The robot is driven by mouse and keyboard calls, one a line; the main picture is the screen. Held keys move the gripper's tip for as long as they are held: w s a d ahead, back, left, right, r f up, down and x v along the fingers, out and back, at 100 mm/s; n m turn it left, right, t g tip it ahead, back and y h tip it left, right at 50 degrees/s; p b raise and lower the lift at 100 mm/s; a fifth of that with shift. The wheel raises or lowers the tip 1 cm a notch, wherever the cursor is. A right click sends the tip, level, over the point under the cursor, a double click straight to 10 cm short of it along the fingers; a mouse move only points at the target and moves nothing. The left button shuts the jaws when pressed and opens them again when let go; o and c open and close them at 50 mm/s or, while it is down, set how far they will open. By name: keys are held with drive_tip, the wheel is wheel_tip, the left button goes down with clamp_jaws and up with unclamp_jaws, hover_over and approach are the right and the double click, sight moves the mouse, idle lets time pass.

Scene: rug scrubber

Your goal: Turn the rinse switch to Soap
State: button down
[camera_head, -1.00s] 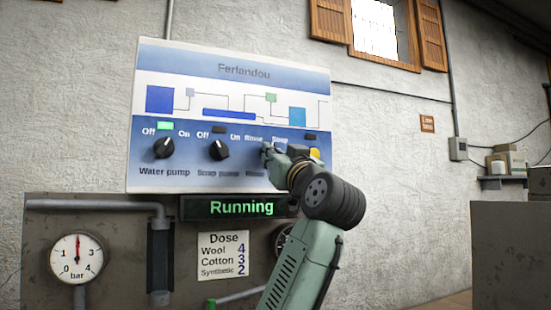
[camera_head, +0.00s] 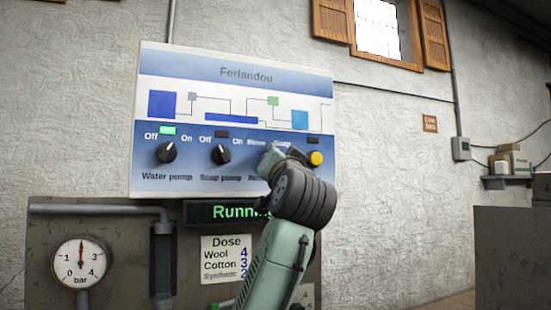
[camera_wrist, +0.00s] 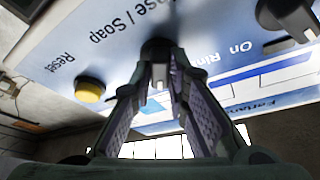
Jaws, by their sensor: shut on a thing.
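The rinse switch (camera_wrist: 157,48) is a dark round knob on the blue-and-white control panel (camera_head: 235,92). In the wrist view it sits between the two fingertips of my gripper (camera_wrist: 163,72), which is shut on it. The panel text "Rinse / Soap" shows beside it there, upside down. In the head view my gripper (camera_head: 270,160) covers the switch, below the "Rinse" and "Soap" labels. I cannot tell which way the switch points.
The soap pump knob (camera_head: 221,155) is close left of my gripper, the water pump knob (camera_head: 166,153) farther left under a lit green lamp (camera_head: 168,130). The yellow reset button (camera_head: 315,158) is close on the right. Below, my arm partly covers the "Running" display (camera_head: 228,212).

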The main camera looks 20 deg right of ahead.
idle(0.3)
drive_tip(key=c, duration=1.6)
unclamp_jaws()
drive_tip(key=shift+o, duration=0.2)
drive_tip(key=v, duration=1.2)
drive_tip(key=shift+f, duration=0.1)
drive_tip(key=b+v, duration=0.4)
drive_tip(key=v, duration=0.5)
